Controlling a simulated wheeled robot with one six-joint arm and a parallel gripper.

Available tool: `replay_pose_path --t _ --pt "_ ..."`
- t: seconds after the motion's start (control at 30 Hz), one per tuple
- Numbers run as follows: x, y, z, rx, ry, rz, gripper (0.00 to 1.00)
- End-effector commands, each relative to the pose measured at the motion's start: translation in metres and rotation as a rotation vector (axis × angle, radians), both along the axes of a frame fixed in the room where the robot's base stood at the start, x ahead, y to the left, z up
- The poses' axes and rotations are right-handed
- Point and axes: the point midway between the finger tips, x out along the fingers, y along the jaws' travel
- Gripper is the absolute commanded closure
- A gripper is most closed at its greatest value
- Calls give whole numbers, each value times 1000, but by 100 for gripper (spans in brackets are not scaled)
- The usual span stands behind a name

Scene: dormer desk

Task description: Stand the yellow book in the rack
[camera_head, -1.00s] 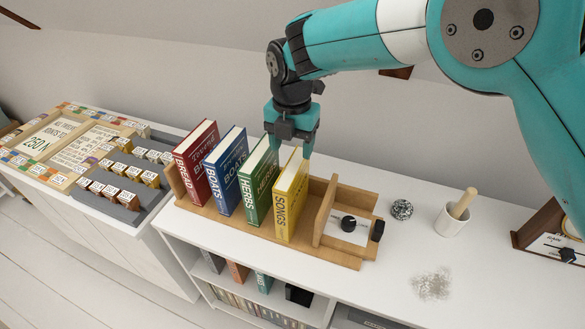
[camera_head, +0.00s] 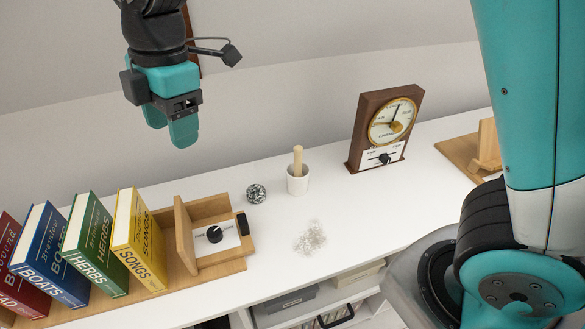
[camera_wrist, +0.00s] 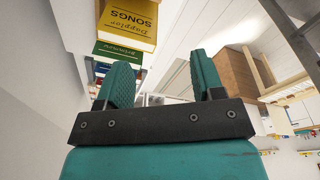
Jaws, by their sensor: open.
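The yellow SONGS book (camera_head: 138,240) stands in the wooden rack (camera_head: 212,268), at the right end of the row, beside the green HERBS book (camera_head: 95,245) and left of the rack's upright end plate (camera_head: 185,234). It also shows at the top of the wrist view (camera_wrist: 128,22). My gripper (camera_head: 170,138) is open and empty, raised above and behind the rack, apart from the books. In the wrist view its two fingers (camera_wrist: 165,82) are spread with nothing between them.
A blue BOATS book (camera_head: 48,257) and a red book (camera_head: 18,275) stand further left. A dial sits on the rack's right end. A dark ball (camera_head: 256,193), a mortar with pestle (camera_head: 297,180) and a clock (camera_head: 385,130) stand on the white top (camera_head: 350,215). Grey grains lie in front.

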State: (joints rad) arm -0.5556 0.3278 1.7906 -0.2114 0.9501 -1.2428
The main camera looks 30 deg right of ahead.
Motion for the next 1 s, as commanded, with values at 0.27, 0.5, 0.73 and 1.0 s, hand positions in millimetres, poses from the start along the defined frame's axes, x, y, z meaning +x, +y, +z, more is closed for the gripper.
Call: replay_pose_path --t 0.27,0.5,0.73,1.0 --pt "-128 -99 15 139 200 -941 39" --pt "-182 -118 4 185 319 -1298 39" --pt "-185 -119 3 184 329 -1322 39" --pt "-185 -119 -6 183 328 -1320 57"
